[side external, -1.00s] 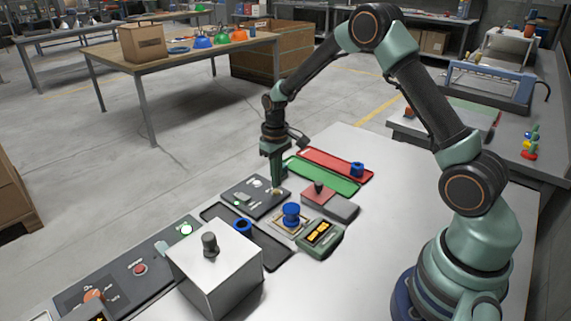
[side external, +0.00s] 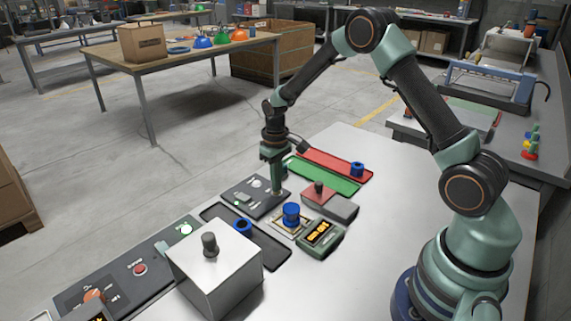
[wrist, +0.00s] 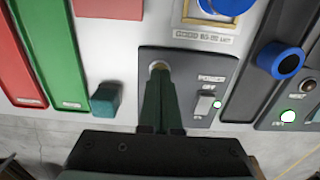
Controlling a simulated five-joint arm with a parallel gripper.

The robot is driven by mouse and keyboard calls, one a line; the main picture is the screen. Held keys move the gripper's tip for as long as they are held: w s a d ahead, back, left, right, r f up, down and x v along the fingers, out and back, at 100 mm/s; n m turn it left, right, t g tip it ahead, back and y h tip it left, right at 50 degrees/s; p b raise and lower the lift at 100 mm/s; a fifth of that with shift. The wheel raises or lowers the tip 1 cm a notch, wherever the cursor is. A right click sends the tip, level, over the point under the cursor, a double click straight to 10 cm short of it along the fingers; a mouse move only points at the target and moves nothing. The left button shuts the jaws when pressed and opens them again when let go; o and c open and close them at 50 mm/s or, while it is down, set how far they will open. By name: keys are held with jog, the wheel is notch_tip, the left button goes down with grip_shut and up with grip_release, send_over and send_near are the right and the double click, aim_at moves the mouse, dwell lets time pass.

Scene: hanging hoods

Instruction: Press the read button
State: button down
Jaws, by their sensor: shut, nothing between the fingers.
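A dark panel (side external: 243,193) with a switch and a small green light lies on the table; the wrist view shows its power lettering. A pale round button (wrist: 158,66) on this panel shows just past my fingertips in the wrist view. My gripper (side external: 276,192) is shut and empty, pointing down at the button end of the panel. It also shows in the wrist view (wrist: 160,73), with its tips at the button's edge; I cannot tell if they touch it. The fingers hide any button label. A green-grey meter (side external: 319,234) shows lit orange characters, too small to read.
A blue spool (side external: 291,213) stands on a small plate beside the meter. Green (side external: 323,175) and red (side external: 328,160) trays lie behind. A grey box with a knob (side external: 216,267) stands at front left. The table's right side is clear.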

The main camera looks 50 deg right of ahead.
jog(key=shift+f, duration=0.4)
jog(key=shift+r, duration=3.5)
grip_release()
jog(key=shift+r, duration=0.1)
jog(key=s+a+r+t, duration=0.2)
jog(key=s+a+r, duration=0.1)
jog(key=s+r, duration=0.5)
jog(key=s+a+r+t, duration=0.3)
jog(key=s+r, duration=0.5)
jog(key=s, duration=0.2)
jog(key=shift+a+r+t, duration=0.15)
jog(key=shift+a+t, duration=0.15)
jog(key=shift+a, duration=0.1)
